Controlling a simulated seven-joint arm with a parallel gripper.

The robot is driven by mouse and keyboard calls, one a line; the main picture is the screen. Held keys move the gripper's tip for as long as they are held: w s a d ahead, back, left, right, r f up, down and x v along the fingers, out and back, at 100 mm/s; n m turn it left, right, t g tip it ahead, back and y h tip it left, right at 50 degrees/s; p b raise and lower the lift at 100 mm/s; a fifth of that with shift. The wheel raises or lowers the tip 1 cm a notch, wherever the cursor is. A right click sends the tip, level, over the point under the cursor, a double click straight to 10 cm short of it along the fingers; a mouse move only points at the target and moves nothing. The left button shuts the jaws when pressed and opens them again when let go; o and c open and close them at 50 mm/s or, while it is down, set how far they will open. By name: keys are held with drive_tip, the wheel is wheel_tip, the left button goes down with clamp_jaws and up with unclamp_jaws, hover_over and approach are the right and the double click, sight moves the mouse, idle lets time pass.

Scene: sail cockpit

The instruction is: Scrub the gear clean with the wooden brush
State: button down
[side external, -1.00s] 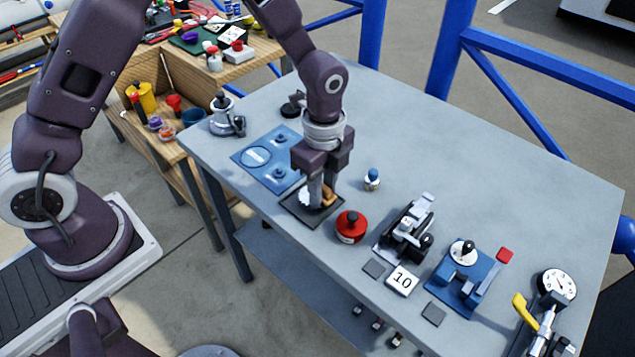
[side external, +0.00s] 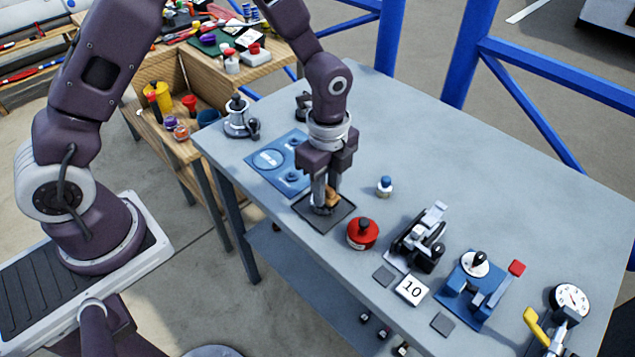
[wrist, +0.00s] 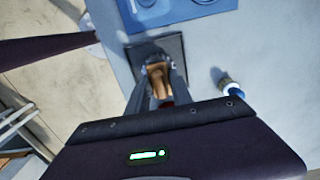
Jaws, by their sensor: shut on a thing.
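My gripper (side external: 324,200) points straight down and is shut on the wooden brush (side external: 333,197). The brush's light brown body also shows between the fingers in the wrist view (wrist: 158,78). It is low over a dark square tray (side external: 304,208), which shows in the wrist view too (wrist: 176,45). The gear is mostly hidden under the brush and fingers. A little grey shows around the brush's end, and I cannot tell whether it is the gear. Contact between bristles and gear cannot be made out.
A red round container (side external: 362,234) stands close to the tray's right. A small blue-capped bottle (side external: 385,187) stands behind it. A blue mat (side external: 268,160) lies to the left. The table's back is clear.

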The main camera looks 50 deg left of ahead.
drive_tip(key=shift+w+d, duration=0.25)
drive_tip(key=shift+d, duration=0.95)
drive_tip(key=shift+r, duration=4.05)
